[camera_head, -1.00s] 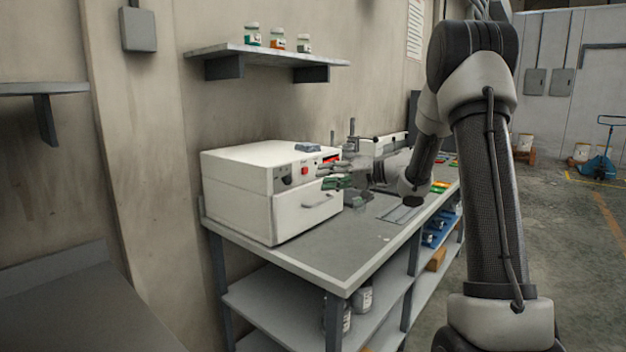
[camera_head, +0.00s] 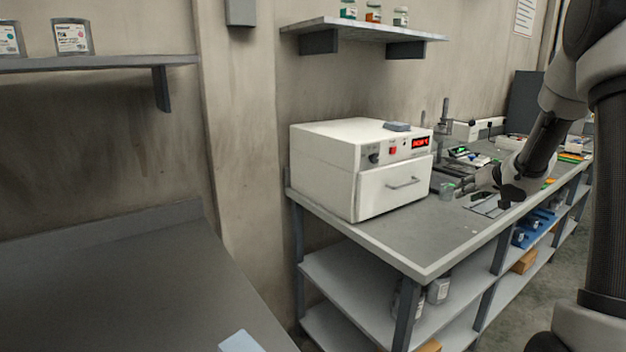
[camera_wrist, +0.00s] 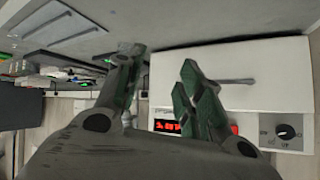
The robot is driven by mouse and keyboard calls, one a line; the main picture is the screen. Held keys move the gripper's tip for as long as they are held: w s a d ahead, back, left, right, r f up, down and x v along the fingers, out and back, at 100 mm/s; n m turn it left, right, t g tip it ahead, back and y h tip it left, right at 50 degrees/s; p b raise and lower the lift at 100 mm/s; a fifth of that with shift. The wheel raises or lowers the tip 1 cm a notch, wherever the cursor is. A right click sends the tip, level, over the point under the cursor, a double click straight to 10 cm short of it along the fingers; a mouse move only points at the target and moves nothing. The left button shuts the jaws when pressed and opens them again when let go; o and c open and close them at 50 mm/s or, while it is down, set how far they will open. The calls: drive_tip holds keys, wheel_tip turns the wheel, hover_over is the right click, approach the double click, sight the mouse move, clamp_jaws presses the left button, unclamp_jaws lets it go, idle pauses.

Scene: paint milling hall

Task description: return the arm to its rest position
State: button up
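My gripper (camera_wrist: 160,64) shows in the wrist view with its two green-padded fingers apart and nothing between them. It points toward the front of a white oven (camera_wrist: 265,75), which looks upside down there. In the head view my dark and grey arm comes down along the right edge. Its wrist is above the bench, to the right of the oven (camera_head: 335,165). The fingers cannot be made out clearly in that view. The oven's front, with its handle, is closed, and its red display is lit.
A wall shelf (camera_head: 365,31) with jars hangs above. Another shelf (camera_head: 100,63) with jars is at left. A dark grey surface (camera_head: 110,280) fills the lower left.

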drive_tip(key=s+d+r+g+h, duration=0.2)
drive_tip(key=s+g+h, duration=0.1)
drive_tip(key=s, duration=0.9)
drive_tip(key=s+d+r+g+h, duration=0.1)
drive_tip(key=s+d+g+h, duration=0.15)
drive_tip(key=s, duration=0.85)
drive_tip(key=s+a+r+y, duration=0.2)
drive_tip(key=s+a+r, duration=0.1)
drive_tip(key=s+a, duration=0.5)
drive_tip(key=s+a+r+n+y, duration=0.1)
drive_tip(key=s+a+r+y, duration=0.1)
drive_tip(key=s+a, duration=0.6)
drive_tip(key=s+r, duration=0.1)
drive_tip(key=s, duration=0.2)
drive_tip(key=shift+a+r, duration=0.2)
drive_tip(key=shift+a, duration=0.15)
